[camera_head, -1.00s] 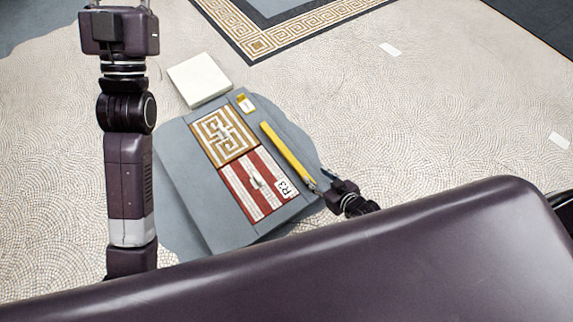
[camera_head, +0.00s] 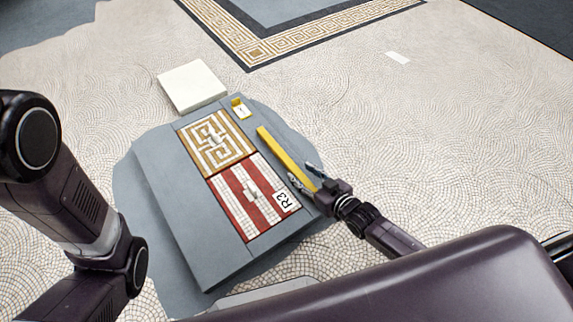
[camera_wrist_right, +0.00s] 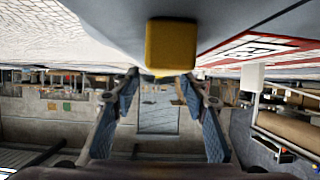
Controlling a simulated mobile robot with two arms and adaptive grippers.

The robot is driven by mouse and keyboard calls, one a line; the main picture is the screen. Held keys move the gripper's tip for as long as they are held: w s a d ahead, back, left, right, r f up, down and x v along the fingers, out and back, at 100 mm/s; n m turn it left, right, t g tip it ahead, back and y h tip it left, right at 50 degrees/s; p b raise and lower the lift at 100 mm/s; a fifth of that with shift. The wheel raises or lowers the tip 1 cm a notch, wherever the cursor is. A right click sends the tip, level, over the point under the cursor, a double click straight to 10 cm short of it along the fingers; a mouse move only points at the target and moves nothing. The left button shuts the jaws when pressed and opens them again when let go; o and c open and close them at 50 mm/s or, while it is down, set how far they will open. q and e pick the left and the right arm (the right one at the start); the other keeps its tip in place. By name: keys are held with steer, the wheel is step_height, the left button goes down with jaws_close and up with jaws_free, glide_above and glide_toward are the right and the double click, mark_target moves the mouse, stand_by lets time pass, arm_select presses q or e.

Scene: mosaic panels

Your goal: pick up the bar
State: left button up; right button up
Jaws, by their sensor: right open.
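The yellow bar (camera_head: 285,152) lies lengthwise along the right side of the grey board (camera_head: 165,210). My right gripper (camera_head: 302,175) is at the bar's near end, its open fingers on either side of it. In the right wrist view, the bar's yellow end (camera_wrist_right: 172,46) shows just past the spread fingertips of the right gripper (camera_wrist_right: 160,82). I cannot tell whether a finger touches it. My left arm comes in at the left edge; its gripper is out of the picture.
On the board lie a gold meander panel (camera_head: 210,140) and a red-and-white striped panel (camera_head: 265,210) with an R3 label (camera_head: 286,200). A small yellow holder (camera_head: 240,108) stands at the far end. A white block (camera_head: 192,86) lies beyond. Patterned floor surrounds the board.

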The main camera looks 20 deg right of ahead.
mark_target(292, 166)
steer(key=shift+w+f, duration=0.15)
steer(key=shift+w, duration=0.05)
steer(key=b+x, duration=0.4)
steer(key=shift+w+a, duration=0.15)
steer(key=shift+a, duration=0.1)
steer(key=shift+w+a+b, duration=0.15)
steer(key=shift+w+b, duration=0.25)
steer(key=shift+b, duration=0.05)
jaws_close()
